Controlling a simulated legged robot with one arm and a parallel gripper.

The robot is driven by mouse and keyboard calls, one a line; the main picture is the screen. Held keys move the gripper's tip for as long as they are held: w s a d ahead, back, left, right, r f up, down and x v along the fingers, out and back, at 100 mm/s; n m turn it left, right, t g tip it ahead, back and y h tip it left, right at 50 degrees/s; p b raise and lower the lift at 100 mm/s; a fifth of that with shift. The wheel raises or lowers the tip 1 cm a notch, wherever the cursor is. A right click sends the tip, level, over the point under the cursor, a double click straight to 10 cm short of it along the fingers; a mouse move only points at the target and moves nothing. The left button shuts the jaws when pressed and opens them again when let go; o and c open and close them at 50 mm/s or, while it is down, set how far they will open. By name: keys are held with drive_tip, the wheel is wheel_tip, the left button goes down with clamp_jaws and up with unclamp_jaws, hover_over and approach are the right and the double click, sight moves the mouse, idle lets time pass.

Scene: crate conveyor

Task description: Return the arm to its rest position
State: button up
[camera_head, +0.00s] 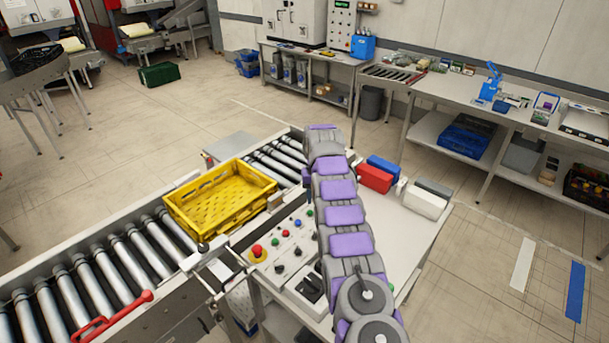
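My arm (342,215), grey with purple pads, reaches from the bottom of the head view up over the control panel and the small white table. Its far end (324,140) is above the far side of the conveyor, right of the yellow crate. The gripper's fingers cannot be made out there, so I cannot see whether it holds anything. The yellow crate (190,219) sits on the conveyor rollers (130,252) and looks empty. The arm appears apart from it.
A control panel (290,240) with a red button is left of my arm. Red (375,177), blue (384,166) and white (424,202) boxes stand on the table to its right. A red handle (112,318) lies along the conveyor's near edge. Open floor lies beyond the conveyor.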

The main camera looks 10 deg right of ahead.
drive_tip(key=shift+r, duration=0.15)
drive_tip(key=s+a+r+b, duration=0.2)
drive_tip(key=s+r+b, duration=0.15)
drive_tip(key=s, duration=0.45)
drive_tip(key=s+a+r+n+g+b, duration=0.1)
drive_tip(key=s+a+r+b, duration=0.1)
drive_tip(key=s+r, duration=0.45)
drive_tip(key=s+a+r+b, duration=0.1)
drive_tip(key=s+r+b, duration=0.1)
drive_tip(key=s, duration=0.7)
drive_tip(key=s+a+f+b, duration=0.1)
drive_tip(key=s+f+b, duration=0.1)
drive_tip(key=s, duration=0.9)
drive_tip(key=s+f+b, duration=0.2)
drive_tip(key=s+f, duration=0.2)
drive_tip(key=s, duration=0.8)
drive_tip(key=s+a+f+b, duration=0.1)
drive_tip(key=s+f+b, duration=0.1)
drive_tip(key=s, duration=1)
drive_tip(key=shift+a+f+n+g, duration=0.35)
drive_tip(key=shift+f+n+g, duration=0.05)
drive_tip(key=shift+f, duration=0.45)
